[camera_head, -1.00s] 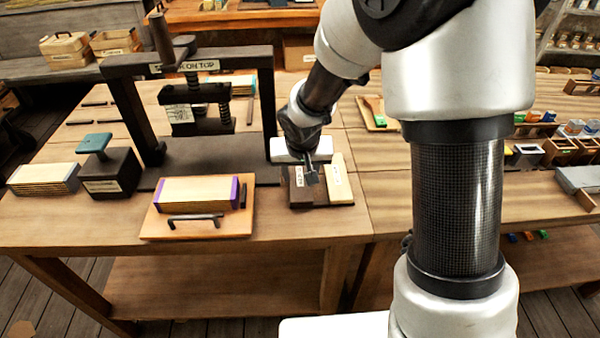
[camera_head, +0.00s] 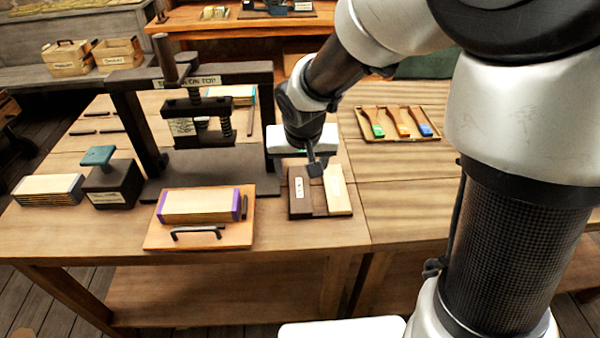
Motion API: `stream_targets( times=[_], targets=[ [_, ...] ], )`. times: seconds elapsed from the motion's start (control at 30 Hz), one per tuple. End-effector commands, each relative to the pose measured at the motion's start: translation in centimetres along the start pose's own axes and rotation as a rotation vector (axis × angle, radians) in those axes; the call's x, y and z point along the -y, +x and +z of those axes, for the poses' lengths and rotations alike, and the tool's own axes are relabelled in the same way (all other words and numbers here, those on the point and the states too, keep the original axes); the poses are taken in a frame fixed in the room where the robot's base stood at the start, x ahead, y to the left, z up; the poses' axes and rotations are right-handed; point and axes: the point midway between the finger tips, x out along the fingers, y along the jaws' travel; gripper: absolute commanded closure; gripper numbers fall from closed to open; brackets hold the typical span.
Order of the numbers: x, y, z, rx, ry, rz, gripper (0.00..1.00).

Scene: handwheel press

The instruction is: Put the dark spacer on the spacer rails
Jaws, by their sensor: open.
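The dark spacer (camera_head: 299,190) is a dark brown block with a white label. It lies beside a pale spacer (camera_head: 338,191) in a dark holder (camera_head: 319,213) to the right of the press. My gripper (camera_head: 316,169) is open and hangs just above and behind the gap between the two spacers. It looks empty; I cannot tell whether it touches either. No rails are clearly marked; short dark strips (camera_head: 84,132) lie in pairs on the table left of the press, and I cannot tell if these are the spacer rails.
The handwheel press (camera_head: 190,80) stands left of my gripper. In front of it is a board (camera_head: 158,235) with a handle and a purple-ended stack (camera_head: 200,205). A dark block with a teal handle (camera_head: 112,185) stands left. A tray of coloured tools (camera_head: 400,138) lies right; bare tabletop surrounds it.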

Motion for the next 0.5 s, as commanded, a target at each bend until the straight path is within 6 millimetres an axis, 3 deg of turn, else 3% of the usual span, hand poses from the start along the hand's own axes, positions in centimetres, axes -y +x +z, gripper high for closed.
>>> stream_targets(
  times=[0.27, 0.37, 0.5],
  targets=[
    [-1.0, -3.6, 0.0, -0.011, 0.004, 0.011, 0.38],
    [-3.1, -7.0, 0.7, -0.032, 0.007, 0.031, 0.38],
    [-6.7, -13.2, 3.5, -0.059, 0.014, 0.054, 0.38]
  ],
)
